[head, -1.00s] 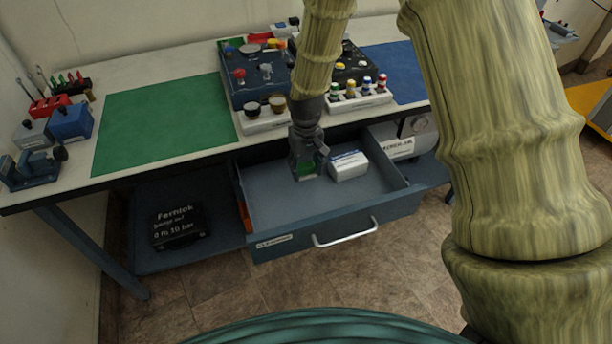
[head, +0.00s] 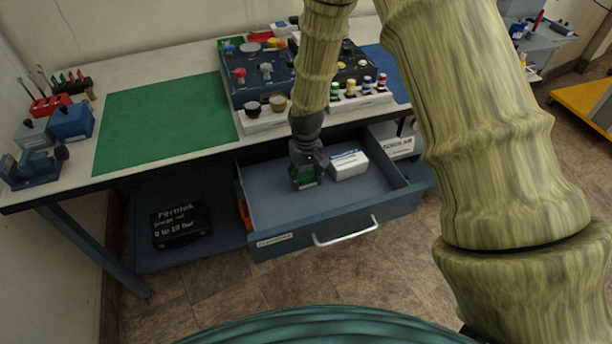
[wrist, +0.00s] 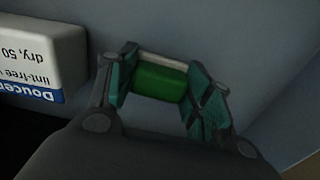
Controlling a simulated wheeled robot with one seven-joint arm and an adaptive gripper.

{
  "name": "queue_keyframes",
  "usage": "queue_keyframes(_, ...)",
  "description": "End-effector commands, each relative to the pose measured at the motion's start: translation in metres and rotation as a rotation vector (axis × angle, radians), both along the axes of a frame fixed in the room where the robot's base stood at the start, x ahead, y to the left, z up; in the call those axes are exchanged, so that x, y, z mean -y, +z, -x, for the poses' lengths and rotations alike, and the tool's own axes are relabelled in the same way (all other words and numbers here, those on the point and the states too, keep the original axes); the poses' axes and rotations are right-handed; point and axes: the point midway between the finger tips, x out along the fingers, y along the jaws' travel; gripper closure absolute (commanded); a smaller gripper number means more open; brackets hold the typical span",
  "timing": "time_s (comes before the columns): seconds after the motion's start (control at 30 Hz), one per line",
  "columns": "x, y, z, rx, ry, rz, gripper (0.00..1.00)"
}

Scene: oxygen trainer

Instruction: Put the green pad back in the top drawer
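The green pad (wrist: 160,82), with a pale layer along one edge, sits between the two fingers of my gripper (wrist: 165,85) in the wrist view. Both fingers appear to press on its ends. In the head view my gripper (head: 306,180) points down inside the open top drawer (head: 340,221), left of a white box. The green pad (head: 306,174) shows there low between the fingers. I cannot tell whether the pad touches the drawer floor.
A white box with a blue label (head: 349,165) stands in the drawer, close to the right of my gripper; it also shows in the wrist view (wrist: 38,45). The drawer floor left of my gripper is clear. The bench with a green mat (head: 165,125) is above and behind.

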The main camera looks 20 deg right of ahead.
Motion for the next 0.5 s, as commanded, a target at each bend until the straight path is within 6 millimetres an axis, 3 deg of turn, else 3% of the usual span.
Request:
queue_keyframes(0.1, 0.0, 0.0, 0.0002, 0.0, 0.0, 0.0, 0.29)
queue_keyframes(0.5, 0.0, 0.0039, 0.0002, 0.0, 0.0, 0.0, 0.29)
